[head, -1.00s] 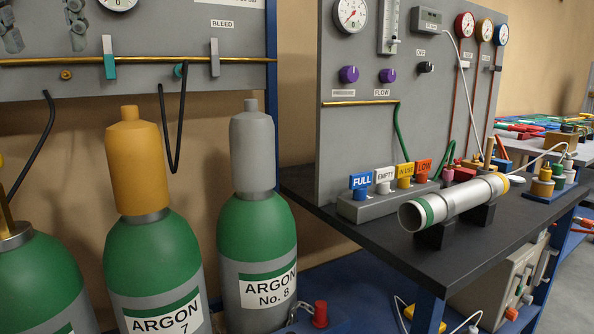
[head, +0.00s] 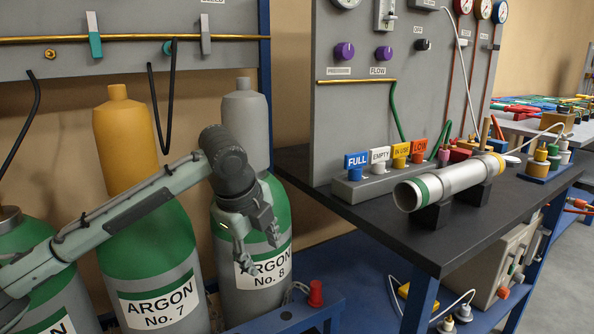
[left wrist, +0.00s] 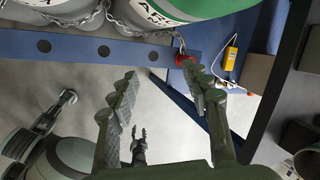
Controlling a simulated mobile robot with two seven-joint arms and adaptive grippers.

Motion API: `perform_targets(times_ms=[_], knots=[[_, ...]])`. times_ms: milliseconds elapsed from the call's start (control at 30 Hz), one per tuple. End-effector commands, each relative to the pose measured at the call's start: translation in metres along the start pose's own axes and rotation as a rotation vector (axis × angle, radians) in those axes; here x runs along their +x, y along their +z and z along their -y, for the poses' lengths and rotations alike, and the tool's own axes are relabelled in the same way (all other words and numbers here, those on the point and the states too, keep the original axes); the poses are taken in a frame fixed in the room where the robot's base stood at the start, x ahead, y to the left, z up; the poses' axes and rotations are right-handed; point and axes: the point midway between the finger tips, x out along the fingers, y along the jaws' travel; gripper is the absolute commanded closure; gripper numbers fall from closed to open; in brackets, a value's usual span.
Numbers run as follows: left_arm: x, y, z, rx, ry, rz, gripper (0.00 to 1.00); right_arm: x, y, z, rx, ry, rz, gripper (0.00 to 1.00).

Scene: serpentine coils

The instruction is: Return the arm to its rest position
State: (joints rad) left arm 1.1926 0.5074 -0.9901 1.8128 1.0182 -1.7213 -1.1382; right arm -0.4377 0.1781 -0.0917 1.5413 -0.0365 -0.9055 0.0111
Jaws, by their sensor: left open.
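My left arm (head: 115,222) comes in from the left across the front of the green and grey cylinders. My left gripper (head: 258,246) hangs fingers down in front of the Argon No. 8 cylinder (head: 228,290), partly covering its upper body. In the left wrist view the left gripper (left wrist: 163,80) has its two ribbed fingers wide apart with nothing between them. A small dark gripper (left wrist: 139,145), which seems to be my right one, shows far below between these fingers; its jaw state is too small to judge. The head view does not show it.
The Argon No. 7 cylinder (head: 158,285) stands behind my left forearm. A dark bench (head: 370,212) on the right carries a silver tube (head: 450,180) and a row of labelled tags (head: 380,157). A blue rail (left wrist: 95,48) and chains run beside the cylinders.

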Motion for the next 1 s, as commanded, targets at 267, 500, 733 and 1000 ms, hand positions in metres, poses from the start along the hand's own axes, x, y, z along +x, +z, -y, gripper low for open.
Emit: perform_targets(times_ms=[267, 500, 733, 1000], knots=[[0.093, -0.057, -0.057, -0.537, -0.070, -0.162, 0.52, 0.000, 0.000, 0.000, 0.000, 0.000, 0.000, 0.60], [0.147, -0.062, -0.137, -1.059, -0.068, -0.171, 0.52, 0.000, 0.000, 0.000, 0.000, 0.000, 0.000, 0.60], [0.178, -0.052, -0.232, -1.454, -0.040, -0.071, 0.52, 0.000, 0.000, 0.000, 0.000, 0.000, 0.000, 0.60], [0.188, -0.040, -0.360, -1.820, -0.022, 0.147, 0.52, 0.000, 0.000, 0.000, 0.000, 0.000, 0.000, 0.60]])
